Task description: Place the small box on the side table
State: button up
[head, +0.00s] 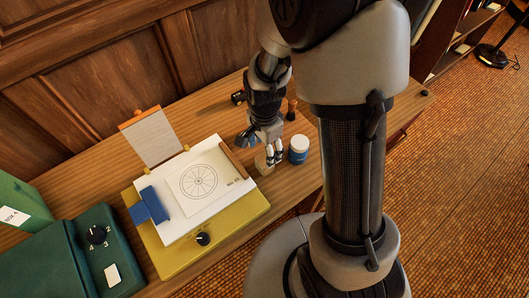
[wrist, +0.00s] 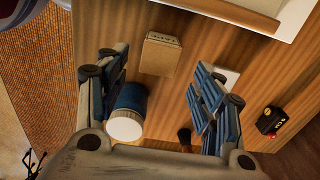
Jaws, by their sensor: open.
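The small box (wrist: 160,54) is a tan cardboard cube with dark print, standing on the wooden desk (wrist: 190,25). In the head view the box (head: 262,163) is partly hidden by my fingers. My gripper (wrist: 161,78) is open, with nothing held; in the wrist view the box lies just beyond and between its fingertips. In the head view my gripper (head: 272,153) reaches down beside the box. I cannot pick out a separate side table in either view.
A blue jar with a white lid (head: 298,150) stands close right of my gripper. A dark-tipped wooden-handled item (head: 292,109) stands behind. A yellow drafting board (head: 255,206) with a drawing lies left. Green boxes (head: 65,255) fill the lower left. Carpeted floor lies right.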

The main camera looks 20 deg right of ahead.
notch_tip(320, 180, up, 5)
jog(key=p, duration=0.1)
notch_tip(320, 180, up, 14)
jog(key=n+t, duration=0.2)
jog(key=n, duration=0.5)
send_over(264, 159)
jog(key=s, duration=0.5)
jog(key=s+r+n+t, duration=0.2)
jog(key=s+r+n, duration=0.5)
jog(key=s, duration=0.3)
jog(key=shift+d+t, duration=0.3)
jog(key=shift+d, duration=0.05)
